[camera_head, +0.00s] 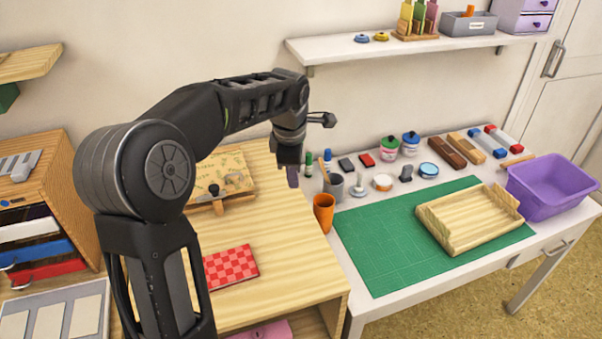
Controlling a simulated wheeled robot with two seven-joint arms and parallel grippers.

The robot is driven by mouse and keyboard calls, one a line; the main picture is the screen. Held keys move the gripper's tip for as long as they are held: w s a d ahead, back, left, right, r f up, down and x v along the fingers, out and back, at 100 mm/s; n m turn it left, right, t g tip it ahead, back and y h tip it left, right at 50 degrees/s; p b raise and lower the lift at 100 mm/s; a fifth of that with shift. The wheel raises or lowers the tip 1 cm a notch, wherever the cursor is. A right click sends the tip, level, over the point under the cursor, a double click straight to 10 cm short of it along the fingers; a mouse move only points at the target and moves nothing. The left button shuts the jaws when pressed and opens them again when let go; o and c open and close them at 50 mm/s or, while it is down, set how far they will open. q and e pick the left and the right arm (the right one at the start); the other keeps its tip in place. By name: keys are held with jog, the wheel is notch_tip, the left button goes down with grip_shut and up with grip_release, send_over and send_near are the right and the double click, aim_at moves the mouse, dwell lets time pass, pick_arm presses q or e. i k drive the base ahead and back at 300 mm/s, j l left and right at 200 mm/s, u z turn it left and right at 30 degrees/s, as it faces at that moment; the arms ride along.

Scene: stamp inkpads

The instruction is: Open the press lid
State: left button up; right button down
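What looks like the press (240,198) stands on the wooden table at the left centre, partly behind my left arm. Its lid seems to be the pale patterned board (234,165), which looks tilted, with a dark knob and a wooden bar at its front edge; how far it is open is unclear. My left gripper (292,178) points down to the right of the board, apart from it in the picture. Its fingers show as one narrow dark shape, so their spacing is unclear, and I see nothing held. My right gripper is out of view.
A red checkered pad (230,266) lies on the wooden table (290,262). An orange cup (323,213) stands on the white desk. The green mat (380,255) carries a wooden tray (452,240); a purple bin (552,190) stands at right. Inkpads and jars line the wall.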

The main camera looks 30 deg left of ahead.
aim_at(230, 171)
jog(key=k+l, duration=0.8)
